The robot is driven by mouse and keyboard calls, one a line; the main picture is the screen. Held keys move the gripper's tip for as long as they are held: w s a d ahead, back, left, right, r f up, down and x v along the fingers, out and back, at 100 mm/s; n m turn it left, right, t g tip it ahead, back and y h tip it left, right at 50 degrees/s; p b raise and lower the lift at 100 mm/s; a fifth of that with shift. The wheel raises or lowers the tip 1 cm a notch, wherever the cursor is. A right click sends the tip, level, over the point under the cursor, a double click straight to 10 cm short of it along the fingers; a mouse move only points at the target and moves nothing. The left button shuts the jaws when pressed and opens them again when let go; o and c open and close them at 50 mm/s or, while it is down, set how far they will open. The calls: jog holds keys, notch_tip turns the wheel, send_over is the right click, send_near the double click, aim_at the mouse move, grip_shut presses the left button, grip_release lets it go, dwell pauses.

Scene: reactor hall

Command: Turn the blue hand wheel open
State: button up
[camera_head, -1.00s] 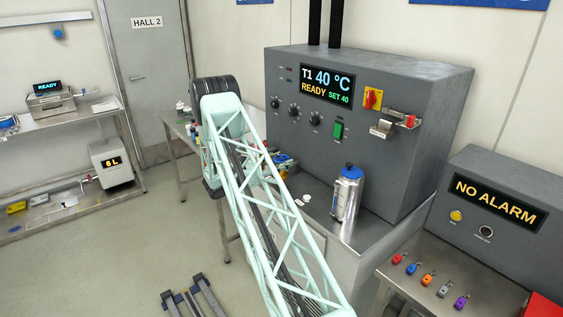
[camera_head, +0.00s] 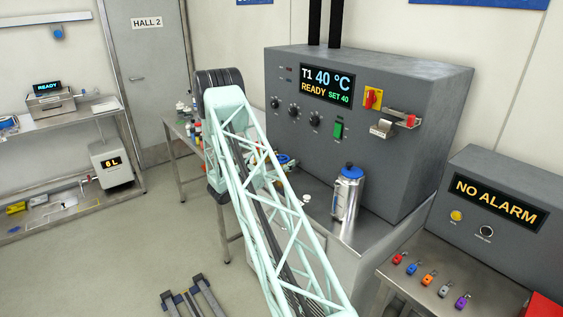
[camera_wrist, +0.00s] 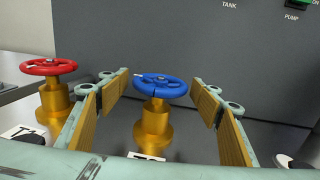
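The blue hand wheel (camera_wrist: 160,86) sits on a brass valve body (camera_wrist: 153,126) in the middle of the wrist view. My gripper (camera_wrist: 163,92) is open, with one padded finger to the left of the wheel and one to the right. The wheel shows between the fingers, with a gap on each side; I cannot tell its exact depth relative to the fingertips. In the head view my arm hides most of the valve area, and the gripper itself is not clear there.
A red hand wheel (camera_wrist: 48,66) on its own brass valve stands just left of my left finger. The grey cabinet (camera_head: 400,95) rises behind the valves. A metal canister with a blue cap (camera_head: 347,195) stands on the bench to the right of my arm.

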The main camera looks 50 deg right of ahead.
jog(key=shift+a, duration=0.15)
jog(key=w+a, duration=0.2)
jog(key=a, duration=0.9)
jog(key=shift+a, duration=0.25)
dwell(0.7)
jog(key=s+a+r+m+g+y+b, duration=0.1)
jog(key=s+a+r+m+y, duration=0.35)
jog(key=s+a+r, duration=0.55)
jog(key=s+a+r+m+g+y+b, duration=0.1)
jog(key=s+a+r+m+y, duration=0.35)
jog(key=a+r, duration=0.8)
jog(key=s+a+r+m+t+y, duration=0.2)
jog(key=s+a, duration=0.6)
jog(key=a, duration=0.5)
jog(key=s+a+r+m+t+y+b, duration=0.1)
jog(key=s+a+r+m+t+y, duration=0.1)
jog(key=s+a, duration=0.7)
jog(key=s+a+r+m+t+y, duration=0.3)
jog(key=s+a, duration=0.6)
jog(key=a, duration=0.8)
jog(key=shift+s+r+t+y+b, duration=0.2)
jog(key=shift+t+y+b, duration=0.1)
jog(key=shift+t+y, duration=0.6)
